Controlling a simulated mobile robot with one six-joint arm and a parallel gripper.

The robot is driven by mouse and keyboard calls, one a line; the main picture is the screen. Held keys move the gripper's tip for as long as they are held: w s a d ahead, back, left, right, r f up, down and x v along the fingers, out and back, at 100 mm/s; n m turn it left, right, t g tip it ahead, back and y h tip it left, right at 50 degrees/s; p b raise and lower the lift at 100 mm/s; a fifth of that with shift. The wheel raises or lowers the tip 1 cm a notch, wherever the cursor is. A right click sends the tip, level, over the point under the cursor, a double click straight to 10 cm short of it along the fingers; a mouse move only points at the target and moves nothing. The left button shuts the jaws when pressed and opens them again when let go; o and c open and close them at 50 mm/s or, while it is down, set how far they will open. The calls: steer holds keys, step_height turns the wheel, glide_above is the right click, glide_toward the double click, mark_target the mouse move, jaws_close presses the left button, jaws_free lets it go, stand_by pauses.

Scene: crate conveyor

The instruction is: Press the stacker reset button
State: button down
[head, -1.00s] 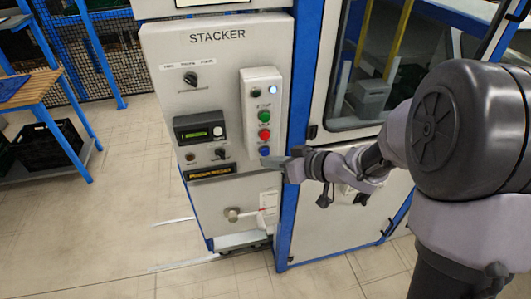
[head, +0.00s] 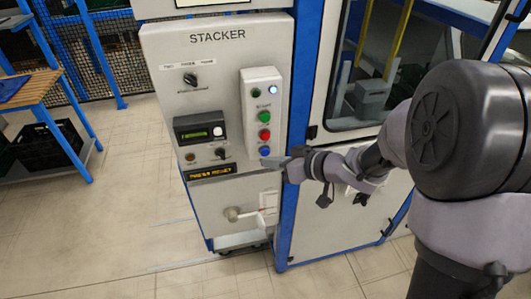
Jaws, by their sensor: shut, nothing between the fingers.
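The grey control panel marked STACKER (head: 216,80) faces me, with a raised white button strip (head: 247,92) on its right side. The small labels are too blurred to read. My gripper (head: 269,162) reaches in from the right, shut and empty, its tip just below the blue button. I cannot tell whether it touches the panel.
An amber text display (head: 211,172), a small screen unit (head: 200,128) and a rotary switch (head: 190,79) sit left of the strip. A handle (head: 233,214) sticks out lower down. A blue-framed glazed machine door (head: 350,100) stands to the right.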

steer(key=shift+w, duration=0.1)
steer(key=shift+w+a+p, duration=0.15)
steer(key=shift+w+p, duration=0.15)
steer(key=shift+p, duration=0.1)
steer(key=shift+w+a+p, duration=0.1)
steer(key=shift+w+p, duration=0.3)
stand_by(0.4)
stand_by(0.4)
steer(key=shift+s+d, duration=0.25)
steer(key=shift+s, duration=0.55)
steer(key=s, duration=0.2)
steer(key=s+d, duration=0.1)
steer(key=s, duration=0.1)
steer(key=shift+s+d+p, duration=0.15)
steer(key=shift+s+p, duration=0.25)
